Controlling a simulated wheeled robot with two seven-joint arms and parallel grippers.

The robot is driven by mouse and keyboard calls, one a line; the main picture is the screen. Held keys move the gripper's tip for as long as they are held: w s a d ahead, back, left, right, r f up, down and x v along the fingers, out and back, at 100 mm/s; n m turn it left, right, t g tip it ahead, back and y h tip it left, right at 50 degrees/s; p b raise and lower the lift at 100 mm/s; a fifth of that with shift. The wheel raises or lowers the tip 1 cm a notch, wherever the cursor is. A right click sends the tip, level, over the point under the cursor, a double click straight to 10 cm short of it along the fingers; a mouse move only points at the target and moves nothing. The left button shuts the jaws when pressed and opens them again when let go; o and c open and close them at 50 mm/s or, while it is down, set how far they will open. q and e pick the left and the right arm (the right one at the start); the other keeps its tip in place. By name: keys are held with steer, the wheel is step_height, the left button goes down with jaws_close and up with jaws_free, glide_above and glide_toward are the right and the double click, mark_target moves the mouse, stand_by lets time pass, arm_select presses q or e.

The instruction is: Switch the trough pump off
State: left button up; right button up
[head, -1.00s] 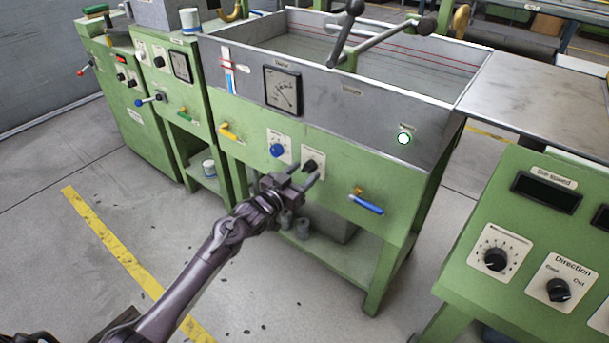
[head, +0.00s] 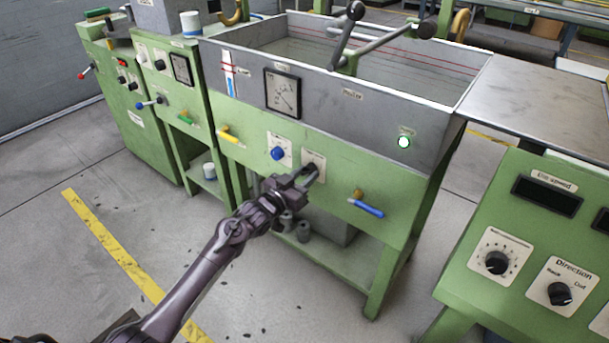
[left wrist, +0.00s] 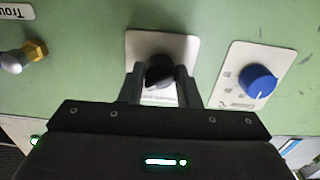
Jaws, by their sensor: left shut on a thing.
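The black pump knob sits on a white plate (head: 314,158) on the green front panel of the trough (head: 300,195). My left gripper (head: 308,177) is at this knob, with its fingers shut on it. In the left wrist view the black knob (left wrist: 158,72) is between the two fingertips (left wrist: 158,82), in front of its white plate. Part of the plate's lettering is hidden by the gripper. A round lamp (head: 404,142) on the trough's grey wall glows green-white. My right gripper is not in view.
A blue knob (head: 277,153) is just left of the black one; it also shows in the left wrist view (left wrist: 258,82). A blue-handled valve (head: 366,207) is to the right, a yellow lever (head: 230,134) to the left. A control console (head: 520,240) stands at the right.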

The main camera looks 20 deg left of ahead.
arm_select(q)
steer(key=shift+r+n+p, duration=0.1)
steer(key=shift+n+p, duration=0.3)
steer(key=shift+n, duration=0.1)
steer(key=shift+n+p, duration=0.3)
steer(key=shift+n, duration=0.1)
steer(key=n+p, duration=0.2)
steer(key=n, duration=0.1)
steer(key=shift+r, duration=0.1)
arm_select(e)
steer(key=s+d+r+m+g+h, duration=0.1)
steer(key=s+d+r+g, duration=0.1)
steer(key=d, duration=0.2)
arm_select(q)
steer(key=n+p, duration=0.3)
steer(key=n, duration=0.3)
steer(key=shift+d+f+n+p, duration=0.1)
steer(key=shift+f+n+p, duration=0.1)
steer(key=shift+n+p, duration=0.3)
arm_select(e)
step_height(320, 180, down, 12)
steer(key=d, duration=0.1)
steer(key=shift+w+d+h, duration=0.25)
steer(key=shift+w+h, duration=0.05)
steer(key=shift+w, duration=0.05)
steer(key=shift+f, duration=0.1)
arm_select(q)
steer(key=o, duration=1)
steer(key=shift+c, duration=0.2)
